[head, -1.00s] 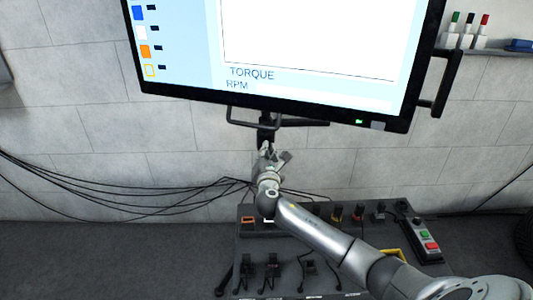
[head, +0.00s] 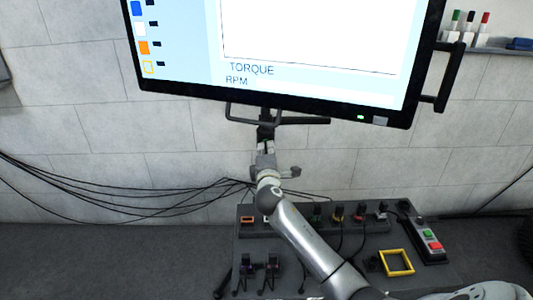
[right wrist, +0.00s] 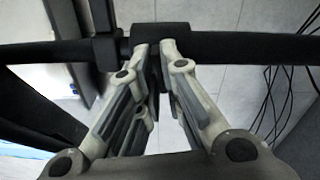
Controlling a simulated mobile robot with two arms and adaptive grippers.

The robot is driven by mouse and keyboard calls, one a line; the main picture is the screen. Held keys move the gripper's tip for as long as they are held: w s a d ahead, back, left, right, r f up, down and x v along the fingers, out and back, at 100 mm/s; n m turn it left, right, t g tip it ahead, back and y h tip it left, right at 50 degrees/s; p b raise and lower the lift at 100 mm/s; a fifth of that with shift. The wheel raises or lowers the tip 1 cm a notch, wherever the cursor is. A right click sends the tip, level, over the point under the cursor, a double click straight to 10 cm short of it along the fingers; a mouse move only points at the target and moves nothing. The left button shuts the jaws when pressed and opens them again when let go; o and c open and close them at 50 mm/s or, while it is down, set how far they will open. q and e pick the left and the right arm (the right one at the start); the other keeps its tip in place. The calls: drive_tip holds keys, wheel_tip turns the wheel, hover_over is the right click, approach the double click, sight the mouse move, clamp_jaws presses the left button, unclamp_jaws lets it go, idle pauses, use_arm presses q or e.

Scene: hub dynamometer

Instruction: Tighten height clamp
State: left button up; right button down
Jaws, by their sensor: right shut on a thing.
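The height clamp (head: 266,131) is a dark block on the black stand under the large monitor (head: 300,50). In the right wrist view a black clamp block (right wrist: 160,34) sits on a dark horizontal bar. My right gripper (head: 265,146) is just below the clamp in the head view. In the right wrist view its fingers (right wrist: 154,50) reach the block and are shut on a dark part of it, probably its handle. The fingers hide most of that part. My left gripper is out of view.
Below stands a dark control panel (head: 300,222) with knobs, several levers, a yellow frame (head: 397,262) and a red-green button box (head: 430,238). Black cables (head: 110,190) hang along the grey wall. A shelf with markers (head: 470,28) is at the upper right.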

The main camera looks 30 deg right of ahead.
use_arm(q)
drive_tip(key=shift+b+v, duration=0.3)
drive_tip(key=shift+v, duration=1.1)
use_arm(e)
drive_tip(key=shift+f+m, duration=0.1)
drive_tip(key=shift+m, duration=1)
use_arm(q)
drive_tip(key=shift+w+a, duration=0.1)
use_arm(e)
drive_tip(key=c, duration=1.6)
unclamp_jaws()
drive_tip(key=v, duration=1.2)
drive_tip(key=shift+s, duration=0.1)
